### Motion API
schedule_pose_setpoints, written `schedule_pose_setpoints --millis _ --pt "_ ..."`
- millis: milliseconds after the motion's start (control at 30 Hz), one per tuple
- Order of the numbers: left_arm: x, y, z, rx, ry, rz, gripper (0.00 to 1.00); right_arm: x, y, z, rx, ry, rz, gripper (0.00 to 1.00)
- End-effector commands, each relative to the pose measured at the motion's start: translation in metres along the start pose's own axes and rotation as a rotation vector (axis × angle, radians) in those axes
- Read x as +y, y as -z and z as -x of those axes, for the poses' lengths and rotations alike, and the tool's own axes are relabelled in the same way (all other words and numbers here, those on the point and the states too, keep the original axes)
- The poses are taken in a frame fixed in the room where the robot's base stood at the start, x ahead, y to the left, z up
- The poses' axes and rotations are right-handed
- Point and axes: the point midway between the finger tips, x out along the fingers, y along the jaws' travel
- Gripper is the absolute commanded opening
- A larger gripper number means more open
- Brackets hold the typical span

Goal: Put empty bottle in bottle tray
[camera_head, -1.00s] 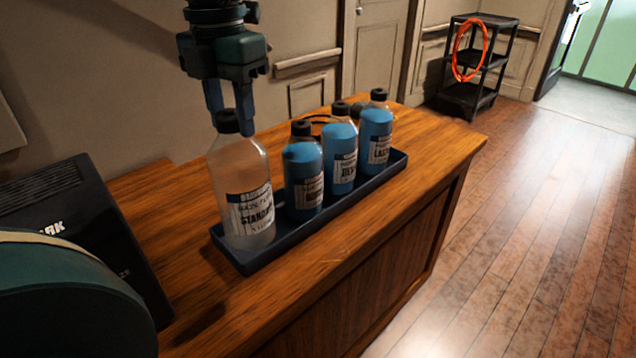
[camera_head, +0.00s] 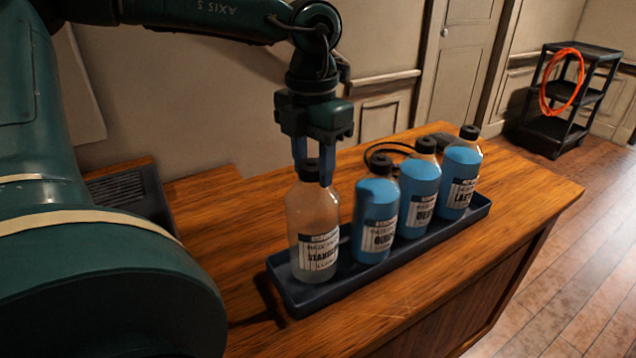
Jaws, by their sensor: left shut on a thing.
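The empty bottle (camera_head: 314,225) is clear with a white label and a black cap. It stands upright in the left end of the dark bottle tray (camera_head: 345,290); whether its base touches the tray floor I cannot tell. My left gripper (camera_head: 313,180) points down from above and is shut on the bottle at its cap. Several blue-filled bottles stand in a row in the same tray: one (camera_head: 375,215) beside the empty bottle, one (camera_head: 419,190) in the middle, and one (camera_head: 460,175) at the right end. My right gripper is not in view.
The tray lies on a wooden desk (camera_head: 400,312). A dark cable and a small dark object (camera_head: 440,139) lie behind the bottles. A black box (camera_head: 128,193) is partly hidden by my arm at left. A black cart (camera_head: 569,100) with an orange coil stands far right.

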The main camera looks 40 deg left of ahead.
Motion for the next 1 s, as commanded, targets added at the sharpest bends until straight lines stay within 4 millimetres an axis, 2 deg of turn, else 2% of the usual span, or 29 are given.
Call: schedule_pose_setpoints --millis 233,533,567,800,1000 --pt "0.000 0.001 -0.033 0.004 0.001 -0.001 0.02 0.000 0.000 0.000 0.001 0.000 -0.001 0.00" --pt "0.000 0.000 -0.036 0.000 0.000 0.000 0.02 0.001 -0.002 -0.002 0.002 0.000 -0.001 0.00" --pt "0.000 0.000 -0.035 0.001 0.000 0.000 0.40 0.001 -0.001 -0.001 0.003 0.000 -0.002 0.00" --pt "0.000 0.000 -0.035 0.001 0.000 0.000 0.59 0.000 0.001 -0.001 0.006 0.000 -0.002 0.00" --pt "0.000 0.000 -0.034 0.001 0.000 0.000 0.61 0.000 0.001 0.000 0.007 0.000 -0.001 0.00"
